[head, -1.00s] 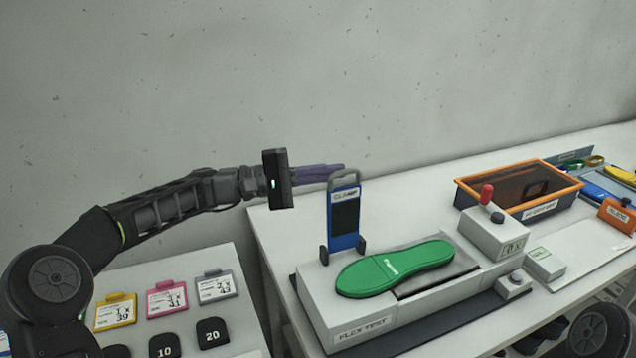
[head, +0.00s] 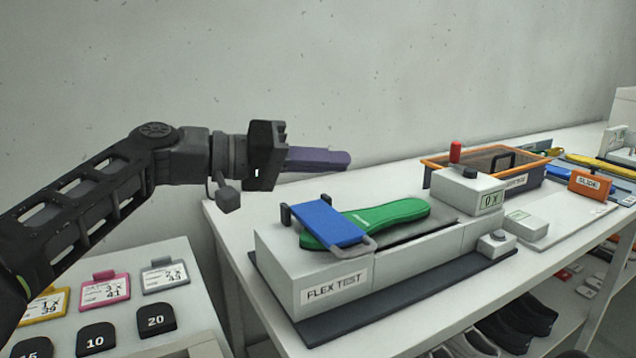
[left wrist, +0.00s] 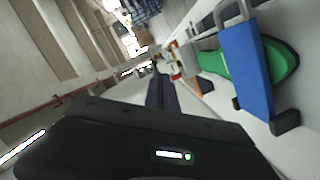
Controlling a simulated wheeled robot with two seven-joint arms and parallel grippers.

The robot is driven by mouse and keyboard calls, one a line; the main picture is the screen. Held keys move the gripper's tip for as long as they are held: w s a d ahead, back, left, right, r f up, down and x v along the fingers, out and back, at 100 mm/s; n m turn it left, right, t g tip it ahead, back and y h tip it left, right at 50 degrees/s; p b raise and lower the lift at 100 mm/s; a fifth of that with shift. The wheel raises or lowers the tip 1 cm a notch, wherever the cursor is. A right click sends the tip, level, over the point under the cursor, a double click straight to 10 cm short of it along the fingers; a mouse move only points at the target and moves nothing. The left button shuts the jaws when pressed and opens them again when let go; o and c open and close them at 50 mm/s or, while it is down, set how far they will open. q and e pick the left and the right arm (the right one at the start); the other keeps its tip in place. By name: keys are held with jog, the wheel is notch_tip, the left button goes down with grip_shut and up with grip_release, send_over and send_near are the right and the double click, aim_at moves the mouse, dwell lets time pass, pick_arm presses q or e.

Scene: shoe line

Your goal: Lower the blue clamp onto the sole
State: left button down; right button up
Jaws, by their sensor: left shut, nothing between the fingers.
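The blue clamp (head: 326,222) lies folded down across the heel end of the green sole (head: 395,215) on the white flex test block (head: 412,254). Its grey handle loop (head: 357,246) hangs over the front side. My left gripper (head: 345,159) is shut and empty, above and behind the clamp, apart from it. In the left wrist view the clamp (left wrist: 246,70) and the sole (left wrist: 280,60) show at the right, beside the shut purple fingers (left wrist: 160,92). My right gripper is in neither current view.
A tag table (head: 195,318) stands at the left. A lower shelf (head: 575,300) holds dark shoes.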

aim_at(348, 253)
pick_arm(q)
jog(key=s+d+f+m+b, duration=0.1)
jog(key=f+m+b, duration=0.1)
jog(key=b, duration=0.3)
jog(key=s+d+f+m+t+y+b, duration=0.1)
jog(key=s+f+m+b, duration=0.1)
jog(key=f+b, duration=0.3)
jog(key=s+d+f+m+b, duration=0.1)
jog(key=f+m+b, duration=0.1)
jog(key=f+b, duration=0.1)
jog(key=shift+s+f+y+b, duration=0.25)
jog(key=shift+s+y+b, duration=0.05)
jog(key=shift+b, duration=0.6)
jog(key=shift+f+m+t+b, duration=0.3)
jog(key=shift+f+b, duration=0.05)
jog(key=shift+b, duration=0.15)
jog(key=shift+d+f, duration=0.1)
jog(key=shift+f, duration=0.1)
pick_arm(e)
jog(key=w+d+f, duration=0.1)
jog(key=f, duration=0.8)
jog(key=w+f+t, duration=0.1)
jog(key=w+f, duration=0.1)
jog(key=f, duration=0.7)
jog(key=shift+d+f+m, duration=0.25)
jog(key=shift+d+m, duration=0.05)
jog(key=shift+d, duration=0.05)
